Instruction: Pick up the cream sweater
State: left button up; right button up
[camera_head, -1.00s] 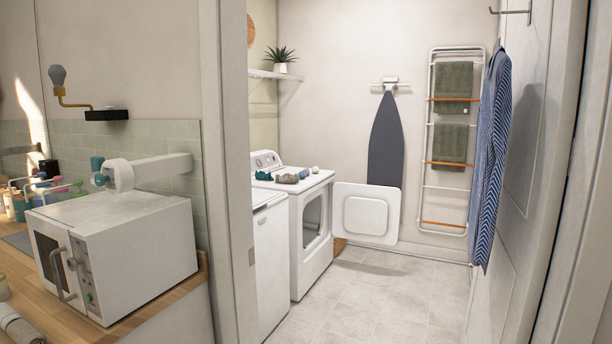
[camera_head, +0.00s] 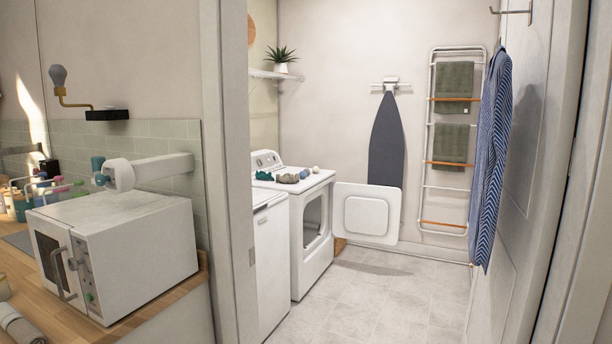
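Several small crumpled garments lie on top of the white dryer (camera_head: 322,182), beyond the doorway. A small cream bundle (camera_head: 315,169) is at the right end of this row; it may be the cream sweater, but it is too small to be sure. To its left lie a beige-grey bundle (camera_head: 288,178) and a teal one (camera_head: 264,175). The dryer's round-cornered door (camera_head: 368,214) hangs open to the right. Neither of my grippers is in view.
The doorway's left frame (camera_head: 229,180) and the open door (camera_head: 520,150) at right bound the way in. Tiled floor (camera_head: 375,300) is clear between. A white microwave (camera_head: 140,250) stands on the left counter. A blue striped garment (camera_head: 490,165) hangs at right.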

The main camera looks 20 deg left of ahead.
aim_at(288, 178)
jog(key=i+u, duration=0.25)
jog(key=i, duration=3.3)
jog(key=i+u, duration=0.1)
jog(key=i, duration=0.35)
jog(key=i+l+u, duration=0.1)
jog(key=i, duration=0.4)
jog(key=i+l+u, duration=0.15)
jog(key=i, duration=0.3)
jog(key=i+l+u, duration=0.1)
jog(key=i, duration=0.4)
